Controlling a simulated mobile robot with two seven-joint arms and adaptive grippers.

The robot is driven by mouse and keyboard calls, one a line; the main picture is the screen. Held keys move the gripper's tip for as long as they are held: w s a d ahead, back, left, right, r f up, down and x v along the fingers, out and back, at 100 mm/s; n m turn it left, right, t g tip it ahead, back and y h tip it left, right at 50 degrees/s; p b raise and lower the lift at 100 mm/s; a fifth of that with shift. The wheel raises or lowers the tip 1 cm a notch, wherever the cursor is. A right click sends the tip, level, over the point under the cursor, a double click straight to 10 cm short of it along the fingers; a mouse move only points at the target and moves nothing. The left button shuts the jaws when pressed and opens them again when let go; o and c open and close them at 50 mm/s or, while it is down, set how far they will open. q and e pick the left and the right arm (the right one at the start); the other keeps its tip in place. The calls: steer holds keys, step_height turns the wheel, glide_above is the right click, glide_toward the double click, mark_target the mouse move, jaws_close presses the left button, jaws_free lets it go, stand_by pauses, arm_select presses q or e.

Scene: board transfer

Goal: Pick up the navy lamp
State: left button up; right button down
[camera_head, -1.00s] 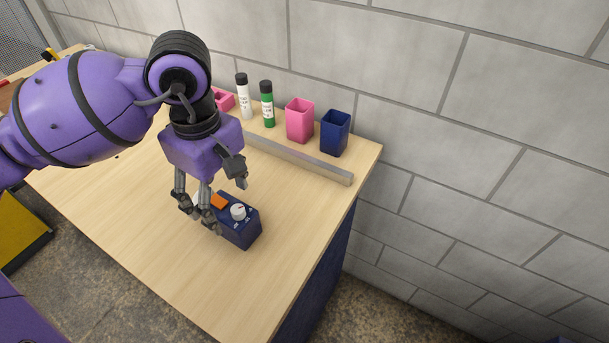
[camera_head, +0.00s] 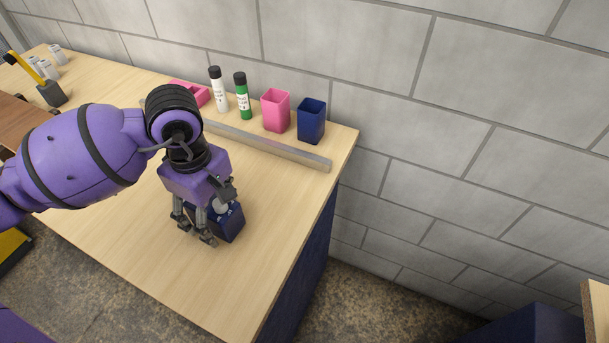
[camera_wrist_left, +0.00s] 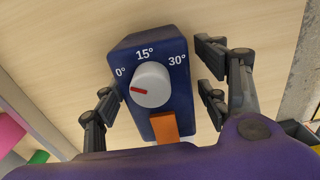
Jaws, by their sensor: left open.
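The navy lamp is a navy box (camera_head: 232,226) standing on the wooden table, partly hidden by my left gripper in the head view. The left wrist view shows its top face (camera_wrist_left: 150,46) with a white dial, a red pointer, marks 0°, 15° and 30°, and an orange button. My left gripper (camera_head: 206,214) is open and reaches down over the lamp. In the left wrist view the gripper's fingers (camera_wrist_left: 155,92) stand on both sides of the box, with a gap visible at each side. Contact cannot be told. My right gripper is not in view.
Behind the lamp runs a low grey rail (camera_head: 270,145). Beyond it stand a navy cup (camera_head: 311,122), a pink cup (camera_head: 275,112), a green marker (camera_head: 242,98), a white marker (camera_head: 217,92) and a pink tray (camera_head: 190,92). The table (camera_head: 130,240) is clear in front.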

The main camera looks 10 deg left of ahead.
arm_select(q)
steer(key=c, duration=1.4)
